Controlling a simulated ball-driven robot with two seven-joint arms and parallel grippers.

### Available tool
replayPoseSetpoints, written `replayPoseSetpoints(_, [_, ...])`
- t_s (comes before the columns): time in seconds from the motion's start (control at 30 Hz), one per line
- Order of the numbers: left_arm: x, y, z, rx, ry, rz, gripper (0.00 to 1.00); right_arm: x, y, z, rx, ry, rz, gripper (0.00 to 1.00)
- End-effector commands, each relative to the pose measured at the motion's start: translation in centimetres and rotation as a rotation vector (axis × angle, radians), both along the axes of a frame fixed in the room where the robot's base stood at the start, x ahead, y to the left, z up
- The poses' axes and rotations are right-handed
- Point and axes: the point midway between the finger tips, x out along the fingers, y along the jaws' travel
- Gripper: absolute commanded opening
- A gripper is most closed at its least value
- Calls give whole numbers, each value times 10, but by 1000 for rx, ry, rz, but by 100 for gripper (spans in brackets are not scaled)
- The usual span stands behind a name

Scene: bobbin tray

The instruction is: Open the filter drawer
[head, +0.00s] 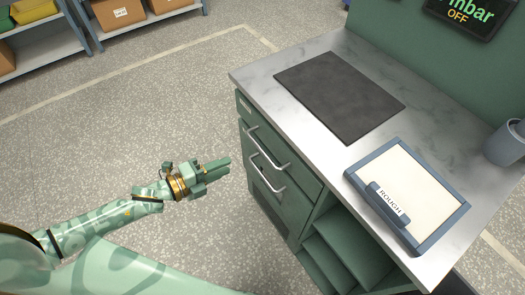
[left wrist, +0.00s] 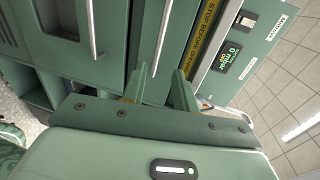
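The green cabinet (head: 290,165) has drawer fronts with two metal bar handles, an upper handle (head: 268,150) and a lower handle (head: 266,177). Both drawers look shut. I cannot read which is the filter drawer. My left gripper (head: 228,164) is in front of the cabinet, left of the handles and apart from them. In the left wrist view its two fingers (left wrist: 160,72) are spread with nothing held. One handle (left wrist: 161,40) appears between the fingertips in that view, and another handle (left wrist: 92,28) lies to the left. My right gripper is not in view.
A yellow STOP label (left wrist: 198,42) and a small green-lit display (left wrist: 229,60) are on the cabinet. On its top are a dark mat (head: 340,95), a blue-framed tray (head: 450,235) marked ROUGH and a grey cup (head: 504,147). The floor left of it is clear.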

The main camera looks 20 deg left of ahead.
Motion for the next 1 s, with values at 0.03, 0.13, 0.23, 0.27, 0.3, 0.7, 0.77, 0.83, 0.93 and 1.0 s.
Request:
replayPoseSetpoints(0.03, [10, -8, -5, -2, -2, 0, 29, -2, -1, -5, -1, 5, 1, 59])
replayPoseSetpoints(0.13, [31, -23, -11, -3, 0, 0, 29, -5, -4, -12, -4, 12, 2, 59])
replayPoseSetpoints(0.23, [51, -39, -16, -1, 0, 1, 29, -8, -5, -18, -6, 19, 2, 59])
replayPoseSetpoints(0.27, [57, -44, -18, -2, 0, 1, 29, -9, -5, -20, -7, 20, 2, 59])
replayPoseSetpoints(0.3, [64, -50, -20, -3, 1, 1, 29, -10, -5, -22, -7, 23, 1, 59])
replayPoseSetpoints(0.7, [104, -81, -28, -1, 3, 3, 29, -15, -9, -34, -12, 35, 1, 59])
replayPoseSetpoints(0.77, [105, -81, -27, -1, 2, 3, 29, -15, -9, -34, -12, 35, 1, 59])
replayPoseSetpoints(0.83, [105, -81, -27, -1, 2, 3, 29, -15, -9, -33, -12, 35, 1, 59])
replayPoseSetpoints(0.93, [105, -81, -27, -1, 2, 3, 29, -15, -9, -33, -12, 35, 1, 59])
replayPoseSetpoints(1.0, [105, -81, -27, -1, 2, 3, 21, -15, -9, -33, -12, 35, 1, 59])
